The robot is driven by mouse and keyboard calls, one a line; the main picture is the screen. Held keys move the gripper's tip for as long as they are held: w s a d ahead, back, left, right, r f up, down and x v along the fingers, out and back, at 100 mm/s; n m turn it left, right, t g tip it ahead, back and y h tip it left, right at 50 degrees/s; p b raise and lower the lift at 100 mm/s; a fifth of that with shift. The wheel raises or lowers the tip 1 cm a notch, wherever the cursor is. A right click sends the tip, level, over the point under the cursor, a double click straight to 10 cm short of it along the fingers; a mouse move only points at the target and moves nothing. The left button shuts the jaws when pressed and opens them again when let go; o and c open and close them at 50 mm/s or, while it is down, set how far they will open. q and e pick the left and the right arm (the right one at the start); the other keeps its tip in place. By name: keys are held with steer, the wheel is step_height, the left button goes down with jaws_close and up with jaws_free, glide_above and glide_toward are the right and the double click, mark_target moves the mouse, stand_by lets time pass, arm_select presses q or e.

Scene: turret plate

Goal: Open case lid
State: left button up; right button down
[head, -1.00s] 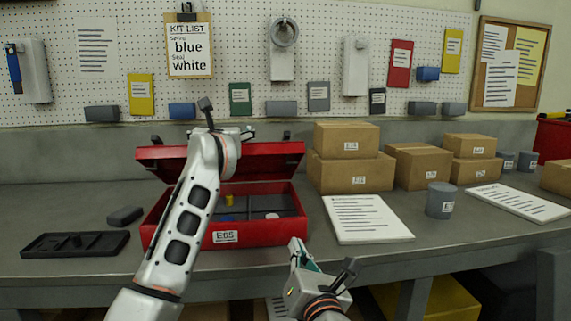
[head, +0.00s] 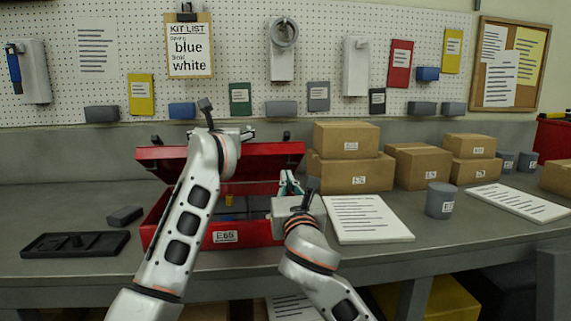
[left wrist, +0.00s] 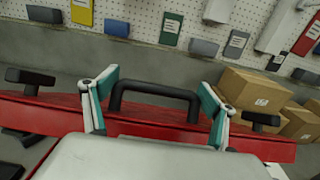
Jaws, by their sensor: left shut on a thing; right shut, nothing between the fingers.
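The red case (head: 225,237) with label E65 sits on the bench, and its red lid (head: 270,152) stands raised and tilted at the back. My left gripper (head: 236,133) is at the lid's upper edge, partly hidden by its own arm. In the left wrist view, its teal fingers are on both sides of the black lid handle (left wrist: 155,91), shut on it. A small yellow thing (head: 229,200) shows inside the case. My right gripper (head: 289,183) is shut and empty, in front of the lid's right part and over the case's right side, hiding part of the interior.
A black tray (head: 75,244) and a dark grey block (head: 125,215) lie left of the case. A white sheet (head: 366,218), cardboard boxes (head: 350,172) and a grey cylinder (head: 440,200) stand to the right. The pegboard wall is behind.

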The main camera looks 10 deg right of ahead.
arm_select(q)
steer(key=shift+d+f, duration=0.1)
steer(key=shift+f, duration=0.2)
arm_select(e)
steer(key=shift+w+r, duration=1.3)
steer(key=shift+r, duration=0.3)
